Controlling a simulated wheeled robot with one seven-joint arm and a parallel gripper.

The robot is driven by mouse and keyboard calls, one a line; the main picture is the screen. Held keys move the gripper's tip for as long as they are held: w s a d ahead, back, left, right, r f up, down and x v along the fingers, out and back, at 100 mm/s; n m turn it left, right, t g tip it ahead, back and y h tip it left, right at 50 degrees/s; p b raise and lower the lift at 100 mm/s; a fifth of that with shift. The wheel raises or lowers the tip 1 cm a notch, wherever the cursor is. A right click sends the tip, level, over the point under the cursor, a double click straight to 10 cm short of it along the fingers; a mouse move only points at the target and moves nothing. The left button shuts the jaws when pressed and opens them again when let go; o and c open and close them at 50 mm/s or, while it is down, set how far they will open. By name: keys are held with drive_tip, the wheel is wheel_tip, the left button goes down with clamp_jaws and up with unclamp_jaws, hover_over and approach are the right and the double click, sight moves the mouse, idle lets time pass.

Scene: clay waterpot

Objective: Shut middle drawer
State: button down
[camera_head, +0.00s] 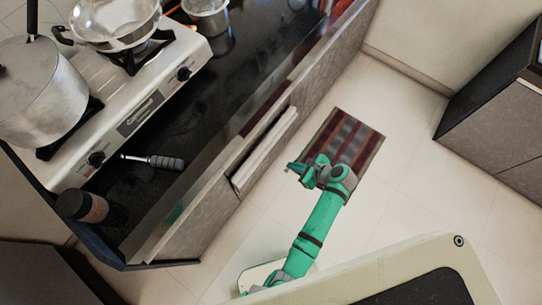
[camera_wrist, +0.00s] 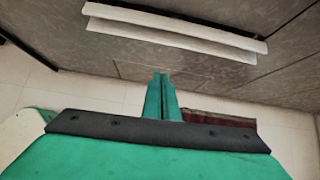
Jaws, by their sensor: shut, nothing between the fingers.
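The grey stone-patterned cabinet front under the counter carries drawers with pale edges. In the head view, pale drawer edges (camera_head: 264,150) jut out a little from the front, with a dark gap beside them. In the wrist view, two pale strips (camera_wrist: 172,36) run across the top, one above the other. I cannot tell which belongs to the middle drawer, or how far it is out. My gripper (camera_head: 291,166) is right of these edges, apparently apart from them. Its green fingers (camera_wrist: 161,76) are together and empty, below the strips in the wrist view.
The counter (camera_head: 200,120) holds a white gas stove (camera_head: 150,95) with pots, a dark-handled utensil (camera_head: 152,161) and a jar (camera_head: 83,207). A striped rug (camera_head: 360,137) lies on the pale tiled floor (camera_head: 410,180). Another dark cabinet (camera_head: 490,110) stands at the right.

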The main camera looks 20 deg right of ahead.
drive_tip(key=w+a+f, duration=0.6)
drive_tip(key=w, duration=0.3)
drive_tip(key=shift+f+m, duration=0.25)
drive_tip(key=shift+m, duration=0.05)
drive_tip(key=shift+d, duration=0.1)
